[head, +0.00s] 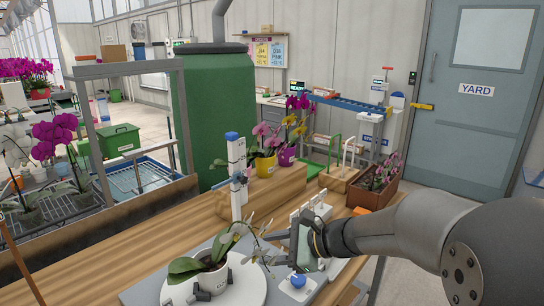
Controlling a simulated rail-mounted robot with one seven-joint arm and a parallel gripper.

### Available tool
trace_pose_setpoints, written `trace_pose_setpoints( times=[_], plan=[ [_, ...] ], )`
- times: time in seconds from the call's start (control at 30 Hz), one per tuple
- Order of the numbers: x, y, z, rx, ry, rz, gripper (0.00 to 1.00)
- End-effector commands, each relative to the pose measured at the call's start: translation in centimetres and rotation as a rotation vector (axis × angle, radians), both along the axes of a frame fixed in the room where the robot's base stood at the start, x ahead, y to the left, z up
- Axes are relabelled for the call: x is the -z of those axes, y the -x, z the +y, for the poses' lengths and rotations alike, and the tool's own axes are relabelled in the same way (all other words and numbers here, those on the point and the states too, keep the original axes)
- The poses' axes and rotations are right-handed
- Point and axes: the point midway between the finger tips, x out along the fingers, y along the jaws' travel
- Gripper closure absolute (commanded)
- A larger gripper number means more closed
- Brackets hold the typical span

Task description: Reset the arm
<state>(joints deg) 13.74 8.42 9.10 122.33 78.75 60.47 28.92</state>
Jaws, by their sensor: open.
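My arm (385,232) reaches in from the right, low over the bench. My gripper (272,247) points left at the front of the bench, and its jaws are open. A white-flowered orchid in a white pot (212,281) stands on a round white plate (258,288) just left of the gripper. Its flower stem leans right, close to the jaws, and I cannot tell whether they touch. The pot is apart from the jaws.
A white post with a blue cap (236,165) stands behind the pot. A yellow pot (264,166), a purple pot (287,156) and a brown planter (372,190) stand farther back. A blue-topped button box (298,282) is below the gripper. The wooden bench (150,245) is clear at left.

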Motion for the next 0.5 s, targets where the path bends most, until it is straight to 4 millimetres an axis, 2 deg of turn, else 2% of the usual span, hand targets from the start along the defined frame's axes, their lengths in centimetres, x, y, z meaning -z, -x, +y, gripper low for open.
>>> trace_pose_setpoints(
  times=[0.03,0.13,0.2,0.33,0.4,0.5],
  plan=[
    [0.6,3.6,0.4,-0.120,0.139,-0.051,0.58],
    [2.9,10.0,-0.8,-0.382,0.416,-0.156,0.58],
    [4.2,14.0,-2.6,-0.572,0.597,-0.230,0.58],
    [5.9,19.5,-6.7,-0.904,0.871,-0.352,0.58],
    [6.4,21.5,-8.7,-1.053,0.978,-0.401,0.58],
    [6.7,23.0,-10.9,-1.206,1.084,-0.451,0.58]
  ],
)
